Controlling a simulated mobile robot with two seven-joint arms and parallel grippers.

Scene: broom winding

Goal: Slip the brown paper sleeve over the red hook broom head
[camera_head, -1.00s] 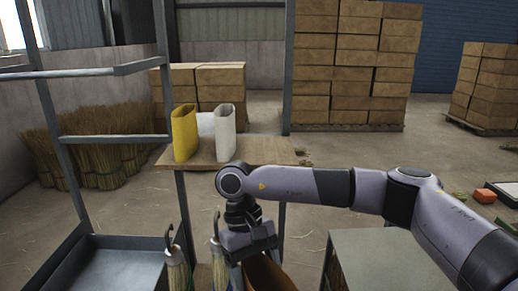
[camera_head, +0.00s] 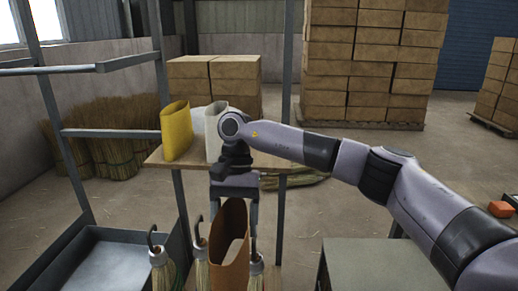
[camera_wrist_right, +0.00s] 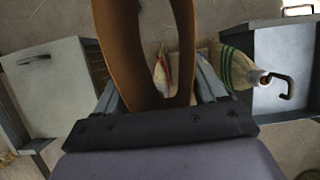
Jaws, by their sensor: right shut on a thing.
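My right gripper (camera_head: 235,205) is shut on the brown paper sleeve (camera_head: 230,250), which hangs below it as an open, upright tube. In the right wrist view the sleeve (camera_wrist_right: 122,45) sits between the fingers, and a straw broom with a reddish stripe (camera_wrist_right: 160,78) shows through its opening. In the head view, straw broom heads with dark hooks stand at left (camera_head: 160,272), middle (camera_head: 202,272) and beside the sleeve's lower right (camera_head: 257,275). A green-banded broom with a dark hook (camera_wrist_right: 236,68) shows right in the wrist view. No red hook can be made out. My left gripper is out of view.
A yellow sleeve (camera_head: 176,130) and a white sleeve (camera_head: 214,128) stand on a wooden shelf (camera_head: 160,160) behind. A blue-grey tray (camera_head: 112,262) is at left, and a grey-green cabinet (camera_head: 365,265) at right. Metal posts (camera_head: 283,100) rise nearby.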

